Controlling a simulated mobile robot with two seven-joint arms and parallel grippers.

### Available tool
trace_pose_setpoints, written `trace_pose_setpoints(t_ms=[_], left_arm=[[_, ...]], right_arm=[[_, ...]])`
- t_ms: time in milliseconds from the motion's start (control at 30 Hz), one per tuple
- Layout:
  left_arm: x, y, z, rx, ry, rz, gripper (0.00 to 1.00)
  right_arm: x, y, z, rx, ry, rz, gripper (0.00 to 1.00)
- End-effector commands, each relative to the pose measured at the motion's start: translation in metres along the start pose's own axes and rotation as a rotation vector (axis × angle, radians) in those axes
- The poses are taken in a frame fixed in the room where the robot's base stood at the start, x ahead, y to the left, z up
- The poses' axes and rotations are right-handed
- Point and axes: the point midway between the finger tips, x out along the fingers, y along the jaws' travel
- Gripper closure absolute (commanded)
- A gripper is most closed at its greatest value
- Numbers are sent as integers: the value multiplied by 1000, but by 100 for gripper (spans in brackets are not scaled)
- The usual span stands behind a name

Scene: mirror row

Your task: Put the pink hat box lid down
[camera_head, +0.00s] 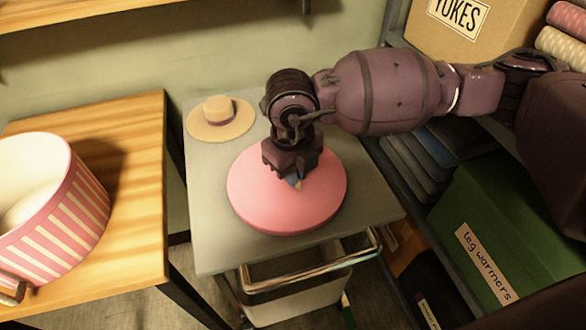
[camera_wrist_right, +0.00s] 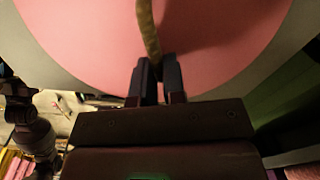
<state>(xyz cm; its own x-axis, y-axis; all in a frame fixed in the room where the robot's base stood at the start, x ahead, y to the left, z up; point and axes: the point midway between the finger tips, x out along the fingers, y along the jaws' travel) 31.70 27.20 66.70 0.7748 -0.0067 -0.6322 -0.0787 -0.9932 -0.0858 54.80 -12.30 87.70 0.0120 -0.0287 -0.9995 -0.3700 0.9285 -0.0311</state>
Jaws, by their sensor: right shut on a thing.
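The round pink hat box lid (camera_head: 262,204) lies flat at the middle of a grey cart top (camera_head: 225,258); I cannot tell whether it touches the surface. My right gripper (camera_head: 294,181) points down over its middle and is shut on its tan cord handle. In the right wrist view the lid (camera_wrist_right: 90,40) fills the top, and the cord (camera_wrist_right: 147,30) runs up from between the closed fingers (camera_wrist_right: 157,82). The open pink-and-white striped hat box (camera_head: 68,222) stands on the wooden table at the left.
A straw hat (camera_head: 219,117) lies on the cart's back left corner. The cart has a metal rail (camera_head: 310,264) at its front. A gap separates it from the wooden table (camera_head: 125,125). A green "Leg warmers" box (camera_head: 500,225) and shelving stand close on the right.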

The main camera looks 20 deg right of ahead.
Motion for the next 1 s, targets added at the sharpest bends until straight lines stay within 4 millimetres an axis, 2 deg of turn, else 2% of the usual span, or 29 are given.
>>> trace_pose_setpoints(t_ms=[133, 167, 200, 333, 667, 767, 1000], left_arm=[[0, 0, -3, 0, 6, 0, 57], [0, 0, -3, 0, 6, 0, 57], [0, 0, -3, 0, 6, 0, 57], [0, 0, -3, 0, 7, 0, 57], [1, 1, 0, 0, 2, 2, 57], [0, 1, -5, 0, 9, 1, 57], [-6, 0, -22, 0, 39, 0, 57]], right_arm=[[1, 0, 0, 0, 0, 0, 100], [2, 0, 0, 0, 0, 0, 88], [1, 0, 0, 0, -1, 0, 82], [1, 0, 0, 0, -1, 0, 64], [-3, 0, 0, 0, -2, -1, 64], [-14, 0, 1, 1, -6, -2, 64], [-60, 0, 0, 1, -10, -3, 64]])
